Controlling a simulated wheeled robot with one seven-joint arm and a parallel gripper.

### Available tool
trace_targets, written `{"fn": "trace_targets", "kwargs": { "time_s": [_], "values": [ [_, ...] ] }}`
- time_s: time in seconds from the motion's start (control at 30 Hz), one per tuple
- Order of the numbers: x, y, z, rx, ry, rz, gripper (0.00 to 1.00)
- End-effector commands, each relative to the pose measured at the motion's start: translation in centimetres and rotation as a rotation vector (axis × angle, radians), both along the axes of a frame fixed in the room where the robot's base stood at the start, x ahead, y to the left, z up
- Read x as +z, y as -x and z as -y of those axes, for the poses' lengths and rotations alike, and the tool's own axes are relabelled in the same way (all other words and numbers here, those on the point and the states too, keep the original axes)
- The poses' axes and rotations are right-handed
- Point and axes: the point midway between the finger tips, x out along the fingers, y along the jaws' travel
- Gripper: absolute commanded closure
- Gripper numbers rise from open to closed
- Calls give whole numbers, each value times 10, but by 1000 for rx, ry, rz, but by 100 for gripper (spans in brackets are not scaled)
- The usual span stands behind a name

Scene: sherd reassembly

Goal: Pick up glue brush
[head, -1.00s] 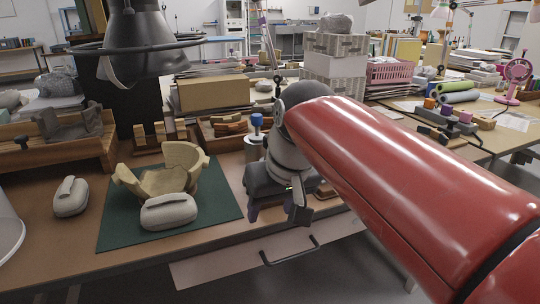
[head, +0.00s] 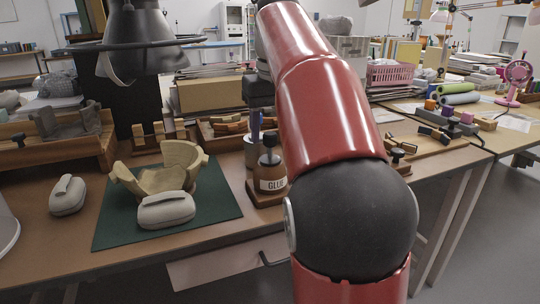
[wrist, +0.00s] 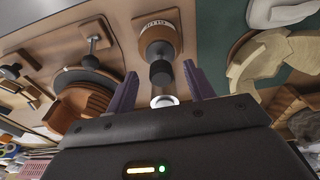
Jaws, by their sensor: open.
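A brown glue bottle (head: 270,177) with a white GLUE label stands upright on a small wooden base (head: 262,197), right of the green mat. It also shows in the wrist view (wrist: 158,30). Its black top (wrist: 160,70) is probably the glue brush's handle; no bristles show. My gripper (head: 262,136) points down above the bottle. In the wrist view its two purple fingers (wrist: 160,78) are apart, one on each side of the black top in the picture. I cannot tell whether they touch it. A pale ring (wrist: 163,101) shows between the fingers.
A cream, partly assembled vessel (head: 170,172) sits on the green mat (head: 115,230), with a pale grey sandbag-like block (head: 166,209) in front. A wooden tray (head: 222,130) lies further back. The table's front edge is near.

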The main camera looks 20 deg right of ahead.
Motion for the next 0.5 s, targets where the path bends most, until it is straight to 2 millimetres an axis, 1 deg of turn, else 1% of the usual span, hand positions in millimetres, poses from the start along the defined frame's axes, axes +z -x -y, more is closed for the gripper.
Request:
{"fn": "trace_targets", "kwargs": {
  "time_s": [0.03, 0.13, 0.2, 0.33, 0.5],
  "values": [
    [-10, -3, 0, 1, 0, -3, 47],
    [-25, -10, 0, 1, 0, -3, 47],
    [-34, -10, -1, 1, 0, -1, 47],
    [-41, -11, 0, 1, 0, 1, 47],
    [-40, -12, 0, 0, 1, 1, 47]
  ]
}}
